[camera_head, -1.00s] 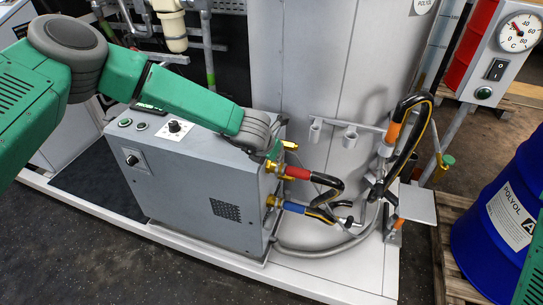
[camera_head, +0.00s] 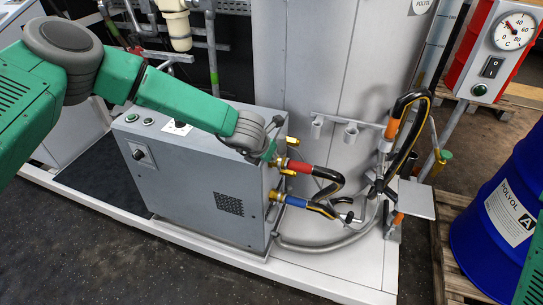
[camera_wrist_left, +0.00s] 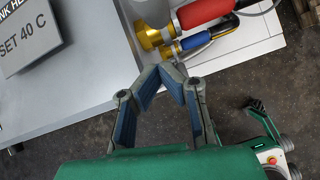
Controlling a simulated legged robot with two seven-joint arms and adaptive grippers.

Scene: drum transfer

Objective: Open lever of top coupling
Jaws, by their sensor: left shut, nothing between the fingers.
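The top coupling (camera_head: 281,163) is a brass fitting on the right side of the grey cabinet, joined to a hose with a red sleeve (camera_head: 300,166). A brass lever end (camera_head: 292,140) sticks out just above it. In the left wrist view, the brass coupling (camera_wrist_left: 150,39) and red sleeve (camera_wrist_left: 205,11) lie just beyond the fingertips. My left gripper (camera_wrist_left: 164,69) is shut and empty, its tips meeting close to the coupling; contact cannot be told. In the head view, my wrist hides most of this gripper.
A lower brass coupling with a blue-sleeved hose (camera_head: 296,201) sits below the top one. The grey cabinet (camera_head: 190,200) is left of the couplings. Hose holders (camera_head: 350,133) and a tall grey panel stand behind. A blue drum (camera_head: 495,215) is at the right.

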